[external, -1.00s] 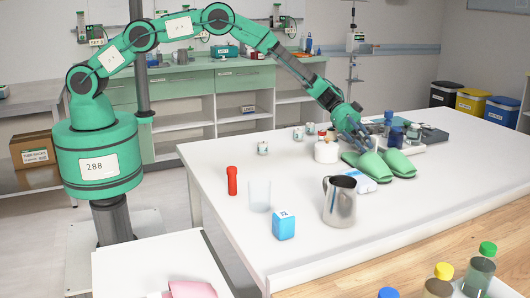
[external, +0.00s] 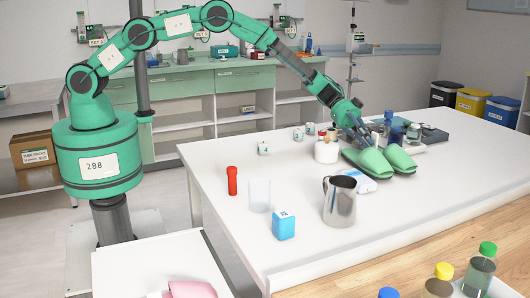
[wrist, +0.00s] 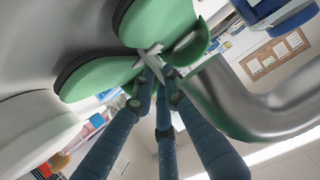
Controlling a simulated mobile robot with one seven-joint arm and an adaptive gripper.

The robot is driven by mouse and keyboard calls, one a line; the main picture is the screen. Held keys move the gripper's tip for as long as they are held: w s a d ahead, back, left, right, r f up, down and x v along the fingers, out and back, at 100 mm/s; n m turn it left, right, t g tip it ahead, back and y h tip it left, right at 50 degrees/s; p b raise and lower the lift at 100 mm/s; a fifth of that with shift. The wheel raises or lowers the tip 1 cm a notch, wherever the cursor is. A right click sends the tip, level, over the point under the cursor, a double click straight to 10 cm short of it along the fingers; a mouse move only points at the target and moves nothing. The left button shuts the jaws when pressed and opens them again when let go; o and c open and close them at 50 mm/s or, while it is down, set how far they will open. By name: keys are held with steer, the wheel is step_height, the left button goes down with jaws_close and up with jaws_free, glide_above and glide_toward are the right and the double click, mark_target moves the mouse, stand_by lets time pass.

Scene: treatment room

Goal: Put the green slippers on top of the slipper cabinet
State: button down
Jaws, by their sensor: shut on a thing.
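The pair of green slippers (external: 402,160) is side by side at the far right part of the white table, slightly raised and tilted. In the wrist view the green slippers (wrist: 155,22) show their dark-edged soles close up. My gripper (external: 364,141) is shut on the slippers from the left and above; its fingers (wrist: 152,62) meet between the two slippers in the wrist view. I cannot tell which furniture is the slipper cabinet.
On the white table (external: 240,165) a metal jug (external: 339,202), a clear beaker (external: 260,196), a red tube (external: 232,181) and a blue box (external: 284,226) stand nearer. A white jar (external: 326,152) and several bottles stand near my gripper.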

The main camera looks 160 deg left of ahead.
step_height(320, 180, up, 9)
steer(key=p, duration=0.1)
steer(key=shift+f, duration=0.2)
steer(key=shift+r, duration=0.15)
stand_by(0.8)
